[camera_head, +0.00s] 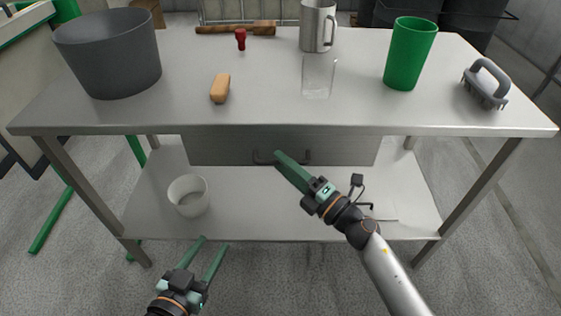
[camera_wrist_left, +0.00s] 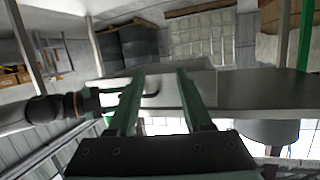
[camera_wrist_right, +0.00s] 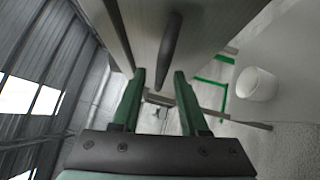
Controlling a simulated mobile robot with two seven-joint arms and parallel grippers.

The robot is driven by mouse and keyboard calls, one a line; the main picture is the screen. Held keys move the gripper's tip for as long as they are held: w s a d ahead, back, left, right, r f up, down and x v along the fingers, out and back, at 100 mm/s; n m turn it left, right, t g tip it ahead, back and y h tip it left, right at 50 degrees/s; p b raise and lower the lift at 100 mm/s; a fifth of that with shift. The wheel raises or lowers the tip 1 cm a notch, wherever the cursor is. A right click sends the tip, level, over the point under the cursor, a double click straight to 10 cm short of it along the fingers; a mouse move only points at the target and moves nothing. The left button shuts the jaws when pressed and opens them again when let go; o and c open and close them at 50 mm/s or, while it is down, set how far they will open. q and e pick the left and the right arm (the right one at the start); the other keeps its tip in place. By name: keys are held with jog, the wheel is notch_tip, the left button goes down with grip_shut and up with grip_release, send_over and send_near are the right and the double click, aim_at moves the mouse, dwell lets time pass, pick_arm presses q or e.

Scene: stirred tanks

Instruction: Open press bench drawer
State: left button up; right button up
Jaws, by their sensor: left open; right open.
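The press bench (camera_head: 330,120) is a steel table with a grey drawer (camera_head: 222,146) under its top. The drawer looks shut, and its dark bar handle (camera_head: 305,157) is partly hidden by my right gripper (camera_head: 279,156). In the right wrist view the handle (camera_wrist_right: 171,48) lines up with the gap between my open right fingers (camera_wrist_right: 160,75). I cannot tell whether the fingers are around the handle or just short of it. My left gripper (camera_head: 213,242) is open and empty, low in front of the bench. The handle also shows in the left wrist view (camera_wrist_left: 152,93).
On the bench top stand a grey bucket (camera_head: 110,62), an orange-tan block (camera_head: 220,88), a clear glass (camera_head: 318,80), a metal mug (camera_head: 317,25), a green cup (camera_head: 410,55) and a grey brush (camera_head: 485,85). A white pot (camera_head: 188,196) stands on the lower shelf (camera_head: 250,215).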

jog(key=shift+w+a+r, duration=0.1)
jog(key=shift+w+a, duration=0.4)
jog(key=shift+a, duration=0.05)
jog(key=shift+c, duration=0.4)
grip_shut()
dwell(0.7)
